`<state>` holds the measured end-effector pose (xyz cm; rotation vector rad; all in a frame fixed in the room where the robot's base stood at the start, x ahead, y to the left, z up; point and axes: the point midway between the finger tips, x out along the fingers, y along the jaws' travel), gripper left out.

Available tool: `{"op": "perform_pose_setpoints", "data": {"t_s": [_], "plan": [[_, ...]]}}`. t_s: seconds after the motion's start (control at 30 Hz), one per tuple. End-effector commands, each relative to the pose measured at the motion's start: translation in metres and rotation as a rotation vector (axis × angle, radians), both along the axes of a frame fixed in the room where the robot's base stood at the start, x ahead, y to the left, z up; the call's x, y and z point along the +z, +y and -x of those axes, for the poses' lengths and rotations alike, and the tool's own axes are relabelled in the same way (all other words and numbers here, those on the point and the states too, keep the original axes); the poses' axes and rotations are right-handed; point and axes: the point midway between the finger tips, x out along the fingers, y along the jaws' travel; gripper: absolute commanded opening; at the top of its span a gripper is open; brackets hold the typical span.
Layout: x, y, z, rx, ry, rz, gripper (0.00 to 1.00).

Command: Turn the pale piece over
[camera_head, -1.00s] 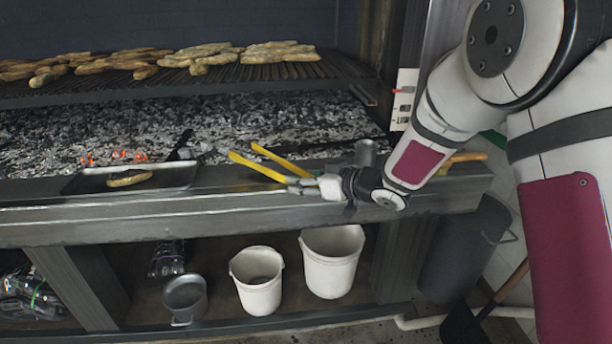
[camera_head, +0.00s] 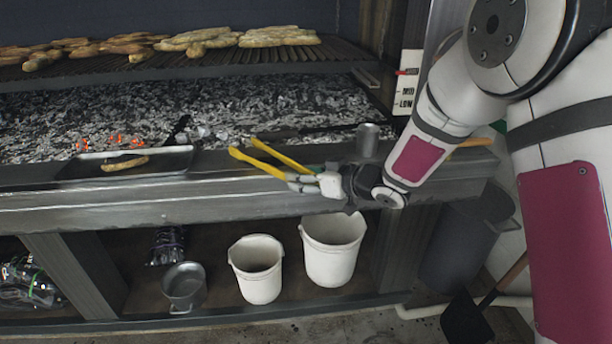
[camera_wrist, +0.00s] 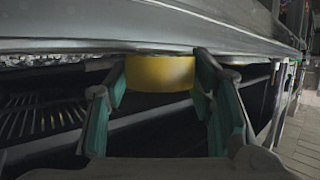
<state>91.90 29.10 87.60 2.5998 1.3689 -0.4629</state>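My gripper (camera_head: 306,183) is at the front ledge of the grill. It appears shut on yellow tongs (camera_head: 262,167), whose two arms spread in a V to the left. In the wrist view a yellow band of the tongs (camera_wrist: 160,73) sits between the green finger pads. Several long bread-like pieces lie on the grate at the back; the palest piece (camera_head: 280,37) is at its right end. A single browned piece (camera_head: 125,163) lies in a dark tray (camera_head: 165,163) left of the tongs. The tongs are apart from all pieces. I cannot tell for sure which is the pale piece.
Grey coals (camera_head: 260,105) with a few glowing embers lie under the grate (camera_head: 200,70). A metal cup (camera_head: 368,140) stands on the ledge behind my gripper. White buckets (camera_head: 257,270) and a metal pot (camera_head: 184,287) are on the shelf below. A marked plate (camera_head: 409,82) is at the right.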

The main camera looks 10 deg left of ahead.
Motion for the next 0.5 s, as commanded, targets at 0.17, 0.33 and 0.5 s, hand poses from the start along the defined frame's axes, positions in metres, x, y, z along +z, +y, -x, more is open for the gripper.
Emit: {"op": "perform_pose_setpoints", "data": {"t_s": [0.17, 0.33, 0.5], "plan": [[0.0002, 0.0001, 0.0000, 0.000, 0.000, 0.000, 0.71], [-0.0004, -0.0001, 0.0001, 0.000, 0.001, 0.001, 0.71], [0.0022, -0.0059, 0.0035, -0.001, 0.000, 0.001, 0.71]]}}
